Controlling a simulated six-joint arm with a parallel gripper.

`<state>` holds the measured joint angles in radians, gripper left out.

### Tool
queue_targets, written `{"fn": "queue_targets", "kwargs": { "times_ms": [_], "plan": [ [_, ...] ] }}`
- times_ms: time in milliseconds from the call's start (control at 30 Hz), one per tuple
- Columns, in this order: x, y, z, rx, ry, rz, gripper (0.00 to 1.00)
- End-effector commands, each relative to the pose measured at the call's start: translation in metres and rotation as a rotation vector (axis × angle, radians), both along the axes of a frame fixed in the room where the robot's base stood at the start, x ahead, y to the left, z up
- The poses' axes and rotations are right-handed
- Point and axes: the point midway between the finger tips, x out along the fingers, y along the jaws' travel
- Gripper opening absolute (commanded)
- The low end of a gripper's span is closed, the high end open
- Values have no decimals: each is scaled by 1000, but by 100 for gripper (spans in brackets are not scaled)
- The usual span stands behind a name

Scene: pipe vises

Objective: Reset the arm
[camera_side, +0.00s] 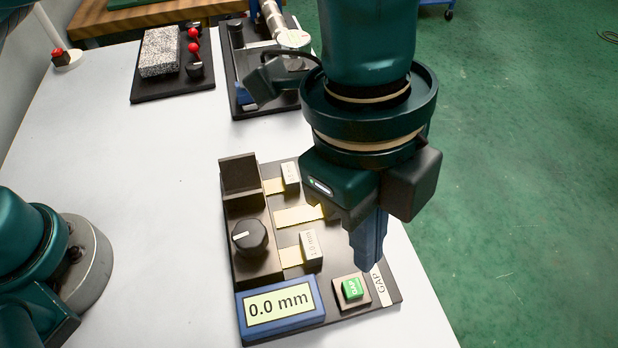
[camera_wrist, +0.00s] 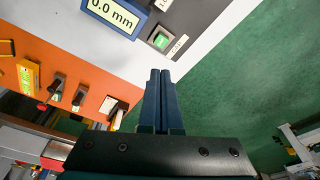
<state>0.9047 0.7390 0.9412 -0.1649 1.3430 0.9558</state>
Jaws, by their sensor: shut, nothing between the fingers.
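My gripper (camera_side: 368,262) hangs pointing down over the right part of the gap station, near the table's right edge. Its blue fingers are together with nothing between them; they also show shut in the wrist view (camera_wrist: 160,74). The gap station is a dark board (camera_side: 388,296) with a black knob (camera_side: 249,237), grey blocks marked with sizes (camera_side: 311,246), and a display (camera_side: 279,303) reading 0.0 mm. A green button (camera_side: 352,288) sits just below and left of the fingertips in the side view. The fingers look apart from it. My gripper hides part of the board.
A board with a speckled stone block (camera_side: 160,52) and red balls (camera_side: 194,47) stands at the back left. Another board with a cylindrical device (camera_side: 272,18) is behind my gripper. The white table (camera_side: 150,200) is clear at left. An orange panel (camera_wrist: 60,65) shows in the wrist view.

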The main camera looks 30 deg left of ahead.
Motion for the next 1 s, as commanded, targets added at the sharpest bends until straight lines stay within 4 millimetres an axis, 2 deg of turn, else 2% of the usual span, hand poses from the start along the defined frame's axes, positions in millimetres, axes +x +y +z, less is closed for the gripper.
{"fn": "queue_targets", "kwargs": {
  "times_ms": [200, 467, 567, 633, 767, 900, 1000],
  "plan": [
    [0, 0, 10, 0, 0, 0, 0],
    [0, 1, 10, 1, 0, 1, 0],
    [8, 4, 14, -7, -6, 22, 0],
    [21, 11, 30, -39, -32, 58, 0],
    [47, 45, 68, -82, -83, 168, 0],
    [64, 98, 100, -111, -135, 348, 0],
    [68, 136, 115, -127, -164, 498, 0]
  ]
}}
